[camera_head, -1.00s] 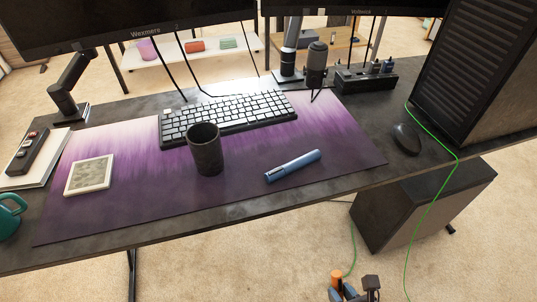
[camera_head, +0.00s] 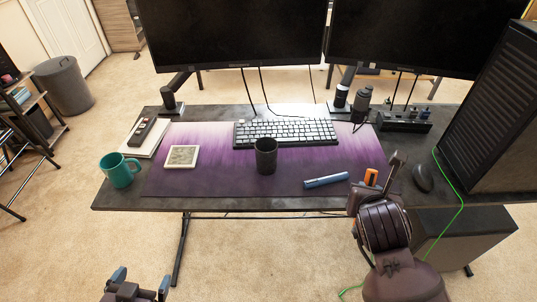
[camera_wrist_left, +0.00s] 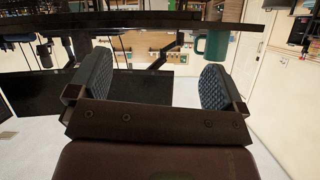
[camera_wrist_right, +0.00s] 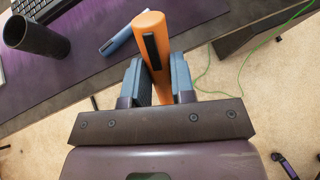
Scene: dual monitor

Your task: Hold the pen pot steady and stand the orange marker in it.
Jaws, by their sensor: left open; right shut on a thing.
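The dark pen pot (camera_head: 265,156) stands upright on the purple desk mat, in front of the keyboard. It also shows at the upper left of the right wrist view (camera_wrist_right: 36,38) and looks empty there. The orange marker (camera_wrist_right: 150,42) is held between the fingers of my right gripper (camera_wrist_right: 155,80), its end pointing away from the wrist. In the head view the marker (camera_head: 371,177) shows at the mat's right front corner, partly hidden by my arm. My left gripper (camera_head: 138,282) is open and empty, low in front of the desk, apart from the pot; its fingers also show in the left wrist view (camera_wrist_left: 145,88).
A blue marker (camera_head: 326,181) lies on the mat (camera_head: 215,180) right of the pot. A keyboard (camera_head: 285,132) lies behind it. A framed square (camera_head: 182,156) and teal mug (camera_head: 118,170) are at left. A mouse (camera_head: 423,177) and green cable (camera_head: 452,210) are at right.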

